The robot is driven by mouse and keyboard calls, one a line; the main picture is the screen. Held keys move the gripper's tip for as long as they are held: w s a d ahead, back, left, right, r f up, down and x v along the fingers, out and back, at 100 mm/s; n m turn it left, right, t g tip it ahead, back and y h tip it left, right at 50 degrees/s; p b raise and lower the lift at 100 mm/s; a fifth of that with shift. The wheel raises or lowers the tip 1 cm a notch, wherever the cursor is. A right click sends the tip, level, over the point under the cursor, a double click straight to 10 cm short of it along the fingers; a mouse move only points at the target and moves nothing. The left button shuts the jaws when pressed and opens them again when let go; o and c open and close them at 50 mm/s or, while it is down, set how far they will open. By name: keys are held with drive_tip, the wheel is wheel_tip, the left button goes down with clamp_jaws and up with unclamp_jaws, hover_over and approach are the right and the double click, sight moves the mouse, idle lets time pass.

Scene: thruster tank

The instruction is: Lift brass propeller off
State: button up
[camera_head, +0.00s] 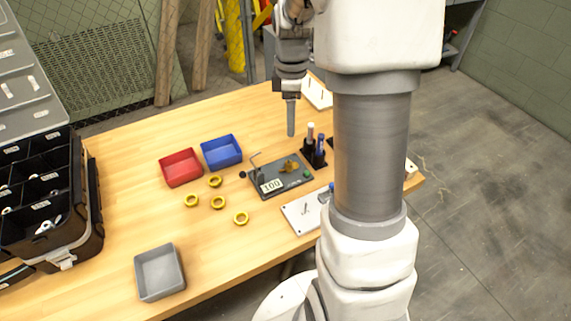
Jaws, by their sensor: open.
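The brass propeller (289,166) is small and gold-coloured. It sits on the dark grey thruster board (297,182), which has a white "100" label and a bent metal rod at its left. Details of how the propeller is seated are too small to tell. My gripper (291,132) hangs pointing down, above and behind the propeller in the picture, apart from it. It is open with nothing seen in it; the fingers appear edge-on.
A black holder (314,158) with pen-like tools stands right of the board. Red (181,168) and blue (222,151) bins lie to the left, with several yellow rings and a grey bin (160,273) nearer. A black organiser case (60,210) is far left. My arm hides the table's right part.

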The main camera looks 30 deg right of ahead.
drive_tip(key=b, duration=0.2)
hover_over(289, 160)
drive_tip(key=f, duration=0.8)
drive_tip(key=shift+w+d+f, duration=0.25)
drive_tip(key=shift+w+d, duration=0.1)
drive_tip(key=shift+w, duration=0.05)
drive_tip(key=f, duration=0.4)
drive_tip(key=shift+s+a+f+b, duration=0.1)
drive_tip(key=shift+s+a+b, duration=0.2)
drive_tip(key=shift+b, duration=0.1)
drive_tip(key=shift+f, duration=0.5)
clamp_jaws()
